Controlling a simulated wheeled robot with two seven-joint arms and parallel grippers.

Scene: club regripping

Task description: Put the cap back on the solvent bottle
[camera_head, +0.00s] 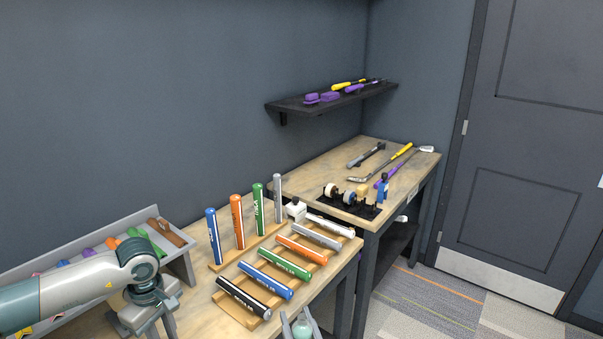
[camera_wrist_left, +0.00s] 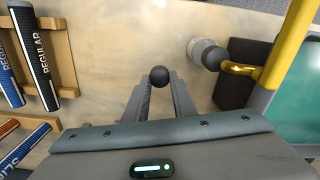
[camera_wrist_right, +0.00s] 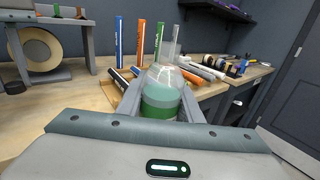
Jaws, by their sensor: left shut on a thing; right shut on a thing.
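A black round cap (camera_wrist_left: 158,75) sits between the fingertips of my left gripper (camera_wrist_left: 160,84), which is shut on it above the wooden bench. In the head view my left gripper (camera_head: 156,318) is at the lower left; its tips are cut off and the cap does not show there. The clear solvent bottle (camera_wrist_right: 161,92), with green liquid, is held about upright by my right gripper (camera_wrist_right: 160,108), shut around its body. No cap shows on the bottle's neck. In the head view the bottle (camera_head: 302,328) and my right gripper (camera_head: 301,322) are at the bottom edge.
A wooden rack (camera_head: 237,318) of lying grips and several standing grips fill the bench middle. A grey tray (camera_head: 70,246) of colored items is behind my left arm. In the left wrist view, a grey round object (camera_wrist_left: 207,53) and a yellow bar (camera_wrist_left: 289,45) are at upper right.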

